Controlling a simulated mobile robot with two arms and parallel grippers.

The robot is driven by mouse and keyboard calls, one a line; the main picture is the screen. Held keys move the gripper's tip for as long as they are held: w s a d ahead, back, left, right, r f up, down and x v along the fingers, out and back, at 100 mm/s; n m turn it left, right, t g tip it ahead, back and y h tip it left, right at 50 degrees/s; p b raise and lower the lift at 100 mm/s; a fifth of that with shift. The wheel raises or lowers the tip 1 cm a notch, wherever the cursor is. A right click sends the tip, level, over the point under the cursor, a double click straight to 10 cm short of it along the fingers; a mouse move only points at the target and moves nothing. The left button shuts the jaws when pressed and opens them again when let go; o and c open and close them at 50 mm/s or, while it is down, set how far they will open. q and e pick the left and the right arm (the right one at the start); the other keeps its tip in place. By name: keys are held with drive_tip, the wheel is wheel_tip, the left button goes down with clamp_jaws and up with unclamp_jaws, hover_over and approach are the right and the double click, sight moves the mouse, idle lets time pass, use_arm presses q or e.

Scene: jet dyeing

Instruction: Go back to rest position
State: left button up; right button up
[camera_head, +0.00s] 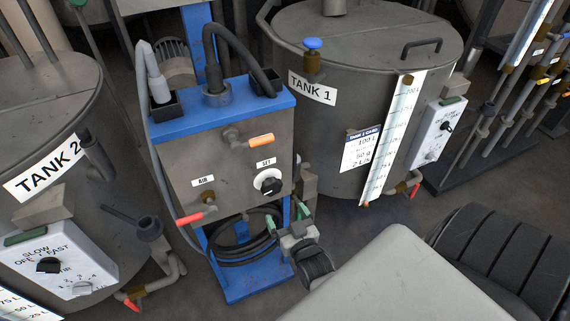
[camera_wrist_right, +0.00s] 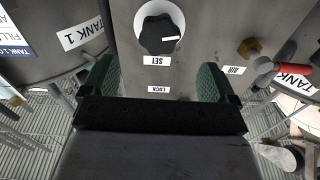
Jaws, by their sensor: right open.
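My right gripper (camera_head: 286,216) is open and empty, low in front of the blue-topped grey pump cabinet (camera_head: 220,155). Its two green fingertips point at the cabinet front, below the black SET knob (camera_head: 268,184). In the right wrist view the gripper (camera_wrist_right: 155,82) has its fingers spread wide, with the SET knob (camera_wrist_right: 160,35) and a LOCK label (camera_wrist_right: 159,89) in line between them. No contact with the knob is visible. My left gripper does not show in either view.
Tank 1 (camera_head: 365,95), with its scale and white switch box (camera_head: 438,133), stands at the right rear. Tank 2 (camera_head: 60,135) stands at the left. A red AIR valve handle (camera_head: 190,218) and an orange handle (camera_head: 261,140) stick out from the cabinet. Black hose (camera_head: 240,240) lies coiled below.

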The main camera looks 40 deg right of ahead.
idle(0.3)
drive_tip(key=s+a+f+n+g+y+p, duration=0.1)
drive_tip(key=s+a+f+g, duration=0.25)
drive_tip(key=f, duration=0.35)
drive_tip(key=s+a+f+n+g+y+p, duration=0.1)
drive_tip(key=s+a+f+g+y, duration=0.1)
drive_tip(key=s+f, duration=0.35)
drive_tip(key=s+a+f+n+g+y+p, duration=0.1)
drive_tip(key=s+a+f+g, duration=0.15)
drive_tip(key=f, duration=0.65)
drive_tip(key=s+f+n+g, duration=0.1)
drive_tip(key=s+f+g, duration=0.3)
drive_tip(key=s, duration=0.7)
drive_tip(key=s+d+f+n+g+p, duration=0.1)
drive_tip(key=s+f+g, duration=0.3)
drive_tip(key=s, duration=0.8)
drive_tip(key=shift+s+d+f+p, duration=0.2)
drive_tip(key=shift+d+f+p, duration=0.1)
drive_tip(key=shift+f, duration=0.55)
